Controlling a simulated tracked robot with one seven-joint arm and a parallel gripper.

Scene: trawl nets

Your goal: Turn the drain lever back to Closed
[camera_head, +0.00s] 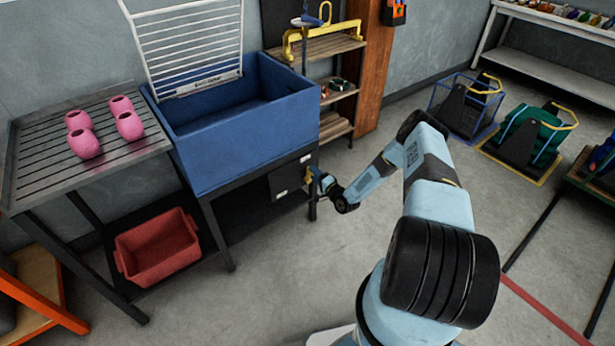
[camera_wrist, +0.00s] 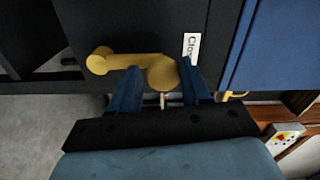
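The yellow drain lever (camera_wrist: 125,63) is on a dark panel in the wrist view. It has a small rounded left end and a larger round right end. In the head view, a bit of yellow shows at the dark box under the blue sink (camera_head: 308,176). My gripper (camera_wrist: 160,78) has its two blue fingers on either side of the larger end, with the left finger in front of the lever's bar. I cannot tell whether the fingers press on it. A white label (camera_wrist: 191,46) beside that end reads "Clo", its rest hidden by the right finger.
The blue sink (camera_head: 245,150) stands above the dark box. A slatted metal table (camera_head: 45,150) with pink clogs is at left, and a red bin (camera_head: 158,247) sits below it. Wooden shelves (camera_head: 335,48) stand behind. Grey floor lies open left of my arm.

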